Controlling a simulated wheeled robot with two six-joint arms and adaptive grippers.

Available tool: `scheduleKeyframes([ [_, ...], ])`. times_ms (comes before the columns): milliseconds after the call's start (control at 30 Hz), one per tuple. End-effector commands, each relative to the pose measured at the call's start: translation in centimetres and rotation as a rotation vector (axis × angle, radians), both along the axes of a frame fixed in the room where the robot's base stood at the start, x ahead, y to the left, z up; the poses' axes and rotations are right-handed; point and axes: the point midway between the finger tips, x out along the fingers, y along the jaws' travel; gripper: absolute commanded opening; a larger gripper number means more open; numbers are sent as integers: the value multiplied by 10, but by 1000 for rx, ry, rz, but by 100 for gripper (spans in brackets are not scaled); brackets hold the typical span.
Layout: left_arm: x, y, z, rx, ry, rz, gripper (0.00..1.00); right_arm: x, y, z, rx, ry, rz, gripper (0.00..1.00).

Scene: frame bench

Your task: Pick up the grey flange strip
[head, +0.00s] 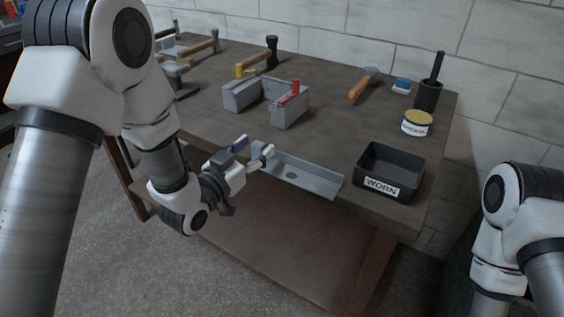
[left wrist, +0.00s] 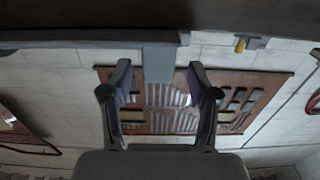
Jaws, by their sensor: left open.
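The grey flange strip (head: 312,179) lies along the front edge of the brown bench, with a dark hole in its face. My left gripper (head: 254,149) is at the strip's left end in the head view, its fingers open. In the left wrist view the two fingers of my left gripper (left wrist: 158,70) stand apart, with a grey piece (left wrist: 158,60) between them, which looks like part of the strip. Gaps show on both sides of it. My right gripper is out of view.
A black bin marked WORN (head: 390,172) stands just right of the strip. Grey clamp blocks (head: 290,107) stand behind it. A yellow-lidded tin (head: 417,122), an orange-handled tool (head: 358,90) and a black cup (head: 428,96) are farther back. The bench (head: 335,115) is clear between them.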

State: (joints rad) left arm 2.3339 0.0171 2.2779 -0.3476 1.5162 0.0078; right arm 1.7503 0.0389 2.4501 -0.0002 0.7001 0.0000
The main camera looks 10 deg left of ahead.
Motion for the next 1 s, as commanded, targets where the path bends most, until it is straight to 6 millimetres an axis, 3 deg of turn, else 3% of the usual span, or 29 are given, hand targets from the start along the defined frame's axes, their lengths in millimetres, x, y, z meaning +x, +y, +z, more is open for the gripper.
scheduleKeyframes([
  [100, 16, -6, 1, 2, 0, -1, 60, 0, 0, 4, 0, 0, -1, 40],
  [333, 19, -7, 0, 0, 2, 0, 60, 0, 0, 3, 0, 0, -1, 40],
  [500, 19, -6, -1, 1, 2, 0, 0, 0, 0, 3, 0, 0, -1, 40],
  [833, 19, -6, 1, 0, 1, 0, 0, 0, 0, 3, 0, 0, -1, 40],
  [1000, 19, -6, 11, 0, 1, 0, 0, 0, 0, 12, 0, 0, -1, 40],
])
